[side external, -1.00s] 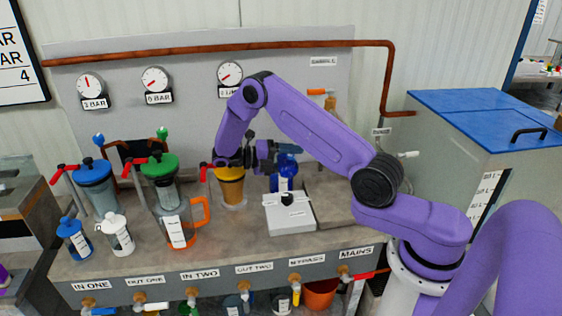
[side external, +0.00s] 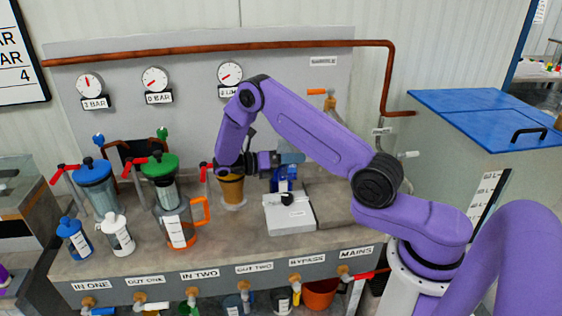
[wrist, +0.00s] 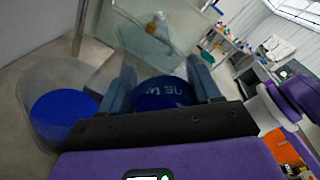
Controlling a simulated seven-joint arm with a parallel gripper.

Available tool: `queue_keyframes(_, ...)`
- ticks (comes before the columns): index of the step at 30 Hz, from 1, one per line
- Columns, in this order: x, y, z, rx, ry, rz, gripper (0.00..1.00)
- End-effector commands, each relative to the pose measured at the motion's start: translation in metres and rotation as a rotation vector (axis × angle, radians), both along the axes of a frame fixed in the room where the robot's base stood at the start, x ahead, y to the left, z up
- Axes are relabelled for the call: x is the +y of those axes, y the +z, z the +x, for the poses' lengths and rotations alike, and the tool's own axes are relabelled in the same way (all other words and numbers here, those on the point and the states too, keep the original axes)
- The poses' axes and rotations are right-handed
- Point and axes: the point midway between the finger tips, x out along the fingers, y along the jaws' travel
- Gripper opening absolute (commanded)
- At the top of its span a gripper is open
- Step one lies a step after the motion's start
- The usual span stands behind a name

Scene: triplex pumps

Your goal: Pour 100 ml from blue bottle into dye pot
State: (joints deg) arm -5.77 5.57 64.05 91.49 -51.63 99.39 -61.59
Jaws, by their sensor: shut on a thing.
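My gripper (side external: 290,157) is behind the white box, at the back of the bench. In the wrist view my gripper (wrist: 163,85) is shut on a clear bottle with blue liquid (wrist: 160,96), its lettering reading mirrored. The blue bottle (side external: 284,183) shows below the fingers in the side view, partly hidden by the gripper and box. I cannot tell whether it touches the bench. A clear vessel with a blue patch inside (wrist: 64,108) stands at the left of the wrist view. I cannot tell which vessel is the dye pot.
The white box with a black knob (side external: 290,213) stands in front of the bottle. An amber vessel (side external: 231,191) stands left of it. Bench to the right of the box is clear.

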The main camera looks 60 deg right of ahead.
Motion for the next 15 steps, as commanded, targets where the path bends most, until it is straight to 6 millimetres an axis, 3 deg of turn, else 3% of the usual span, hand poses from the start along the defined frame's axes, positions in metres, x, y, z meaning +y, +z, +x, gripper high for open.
queue_keyframes(3,0.000,0.006,0.001,-0.069,0.001,-0.070,0.25)
queue_keyframes(15,0.010,-0.006,-0.010,-0.255,0.003,-0.259,0.25)
